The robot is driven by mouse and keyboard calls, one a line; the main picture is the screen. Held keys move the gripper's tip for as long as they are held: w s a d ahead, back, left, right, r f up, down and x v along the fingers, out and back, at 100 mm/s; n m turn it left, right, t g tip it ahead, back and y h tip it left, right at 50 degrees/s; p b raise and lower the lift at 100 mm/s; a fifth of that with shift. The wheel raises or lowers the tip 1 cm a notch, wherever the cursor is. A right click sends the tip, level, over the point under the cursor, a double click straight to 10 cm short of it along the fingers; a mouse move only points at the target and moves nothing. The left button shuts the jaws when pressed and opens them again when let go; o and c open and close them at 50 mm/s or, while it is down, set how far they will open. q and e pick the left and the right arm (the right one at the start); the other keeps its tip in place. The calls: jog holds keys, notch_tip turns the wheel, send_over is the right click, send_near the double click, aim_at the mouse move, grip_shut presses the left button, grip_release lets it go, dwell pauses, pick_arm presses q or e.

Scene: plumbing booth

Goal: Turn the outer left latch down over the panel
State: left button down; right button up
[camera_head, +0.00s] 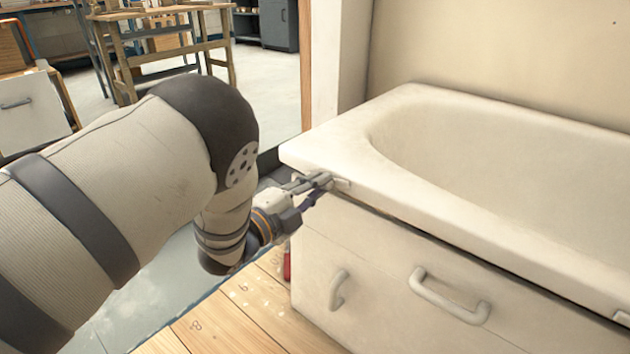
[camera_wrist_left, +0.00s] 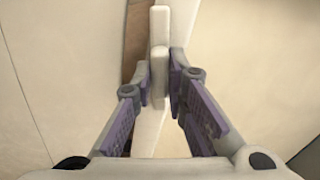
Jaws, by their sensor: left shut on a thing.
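The bathtub (camera_head: 430,192) has a white front panel (camera_head: 385,265) below its rim. The outer left latch (camera_head: 343,184) is a small pale piece under the rim at the panel's upper left corner. My left gripper (camera_head: 325,184) reaches it from the left, and its fingers partly cover it. In the left wrist view the pale latch (camera_wrist_left: 159,66) stands between the fingertips of the left gripper (camera_wrist_left: 160,88), which is shut on it. The latch's exact angle is hard to tell in the head view. My right gripper is not in view.
Two handles, a small one (camera_head: 338,288) and a larger one (camera_head: 448,297), stick out from the panel. Another small pale piece (camera_head: 622,317) sits under the rim at the right edge. A red object (camera_head: 287,264) stands by the panel's left end. Wooden floor lies in front.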

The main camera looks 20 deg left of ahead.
pick_arm(q)
jog(key=shift+n+p, duration=3.2)
jog(key=shift+n, duration=3.8)
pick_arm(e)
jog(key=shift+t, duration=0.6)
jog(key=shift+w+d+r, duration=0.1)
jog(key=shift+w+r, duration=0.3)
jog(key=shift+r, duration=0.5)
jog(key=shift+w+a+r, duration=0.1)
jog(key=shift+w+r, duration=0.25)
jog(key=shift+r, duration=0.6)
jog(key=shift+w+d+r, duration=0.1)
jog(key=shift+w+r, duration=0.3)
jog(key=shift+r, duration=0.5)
pick_arm(q)
jog(key=c, duration=1.6)
grip_release()
